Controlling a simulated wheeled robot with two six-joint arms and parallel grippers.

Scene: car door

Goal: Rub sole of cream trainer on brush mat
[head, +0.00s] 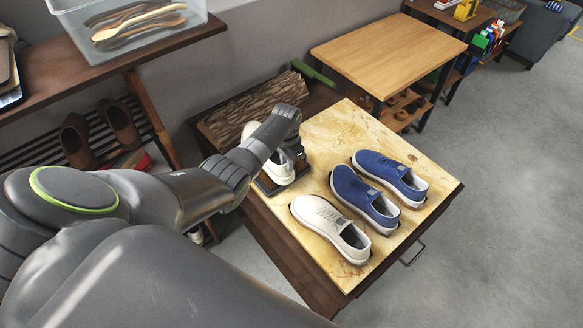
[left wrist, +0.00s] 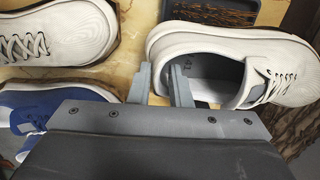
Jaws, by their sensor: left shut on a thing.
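A cream trainer (head: 278,167) is held by my left gripper (head: 290,150) at the back of the cabinet top, over the brush mat (head: 266,186). In the left wrist view my gripper (left wrist: 160,84) has one finger inside the opening of this trainer (left wrist: 268,84) and the other outside, pinching its side wall near the heel. The brush mat (left wrist: 212,13), dark bristles in a grey frame, shows just beyond the trainer. The sole is hidden, so I cannot tell whether it touches the bristles. My right gripper is not in view.
Another cream trainer (head: 330,227) and two blue shoes (head: 364,197) stand on the pale cabinet top (head: 347,123). A bark-textured log or box (head: 245,115) lies behind. A shelf with a clear bin (head: 130,28) is at the upper left. Open floor lies to the right.

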